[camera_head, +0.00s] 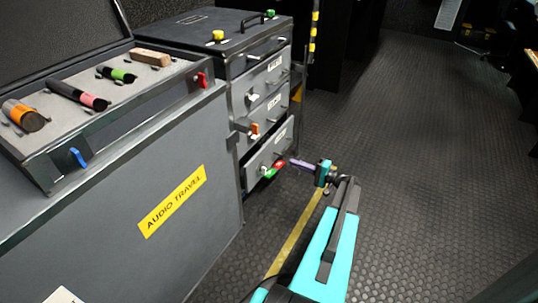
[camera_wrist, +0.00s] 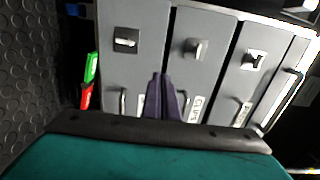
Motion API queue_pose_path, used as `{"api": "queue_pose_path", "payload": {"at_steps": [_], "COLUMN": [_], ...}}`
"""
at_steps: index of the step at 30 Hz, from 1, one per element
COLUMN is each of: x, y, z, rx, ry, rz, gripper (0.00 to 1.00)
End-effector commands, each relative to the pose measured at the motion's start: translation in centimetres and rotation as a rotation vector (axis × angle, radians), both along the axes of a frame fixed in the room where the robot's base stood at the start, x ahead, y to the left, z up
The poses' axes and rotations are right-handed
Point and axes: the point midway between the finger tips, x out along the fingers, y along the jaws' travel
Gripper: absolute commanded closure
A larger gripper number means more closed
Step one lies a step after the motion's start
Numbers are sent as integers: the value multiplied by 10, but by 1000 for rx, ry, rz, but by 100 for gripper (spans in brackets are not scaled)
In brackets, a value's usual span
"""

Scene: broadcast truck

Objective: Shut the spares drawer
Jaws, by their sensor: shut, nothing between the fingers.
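The grey drawer cabinet (camera_head: 234,98) has stacked drawers with labels too small or blurred to read surely, so I cannot tell by label which is the spares drawer. The bottom drawer (camera_head: 262,160) stands a little out, with a dark gap along its top edge. The drawer fronts (camera_wrist: 132,68) also show, turned sideways, in the wrist view. My gripper (camera_head: 294,162) is shut and empty, its purple fingers pointing at the cabinet near the bottom drawer. In the wrist view its fingertips (camera_wrist: 162,77) overlap the drawer fronts; I cannot tell whether they touch.
A green and red piece (camera_head: 270,173) is at the bottom drawer's front; it also shows in the wrist view (camera_wrist: 91,68). A grey case (camera_head: 130,210) marked AUDIO TRAVEL, with an open foam tray (camera_head: 140,88), stands at left. The dark studded floor (camera_head: 400,130) at right is clear.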

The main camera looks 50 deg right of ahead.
Motion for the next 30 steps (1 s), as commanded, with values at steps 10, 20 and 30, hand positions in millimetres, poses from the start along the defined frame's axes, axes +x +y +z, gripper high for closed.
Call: {"api": "queue_pose_path", "payload": {"at_steps": [10, 20, 30], "x": [-2, 14, 57], "y": [-2, 2, 12], "z": [1, -1, -1], "rx": [-1, 0, -2], "ry": [-3, -2, -4], "rz": [-5, -3, -3], "gripper": [100, 100, 100]}}
